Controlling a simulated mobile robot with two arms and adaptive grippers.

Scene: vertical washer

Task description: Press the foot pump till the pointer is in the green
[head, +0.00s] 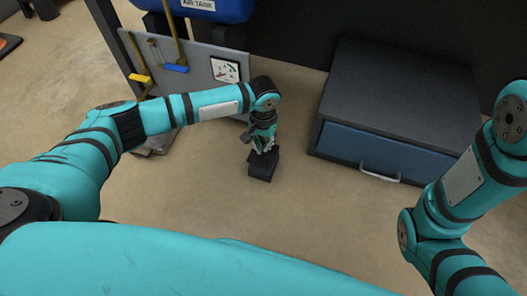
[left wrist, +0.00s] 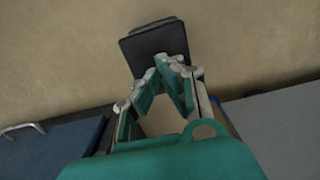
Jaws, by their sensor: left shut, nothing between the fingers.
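The foot pump (head: 262,168) is a small black block with a pedal on the floor, left of the dark cabinet. My left gripper (head: 264,148) points down at the pump and is shut with nothing between its fingers. In the left wrist view, the fingertips (left wrist: 172,68) are at the near edge of the black pedal (left wrist: 155,40); I cannot tell whether they touch it. The gauge (head: 226,70) is a white square dial with red and green marks on the grey panel; its pointer is too small to read. My right gripper is out of frame.
A dark cabinet (head: 400,95) with a blue drawer (head: 385,152) stands right of the pump. The grey panel (head: 200,62) with yellow and blue handled levers stands behind my left arm, below a blue air tank (head: 215,8). The floor in front of the pump is clear.

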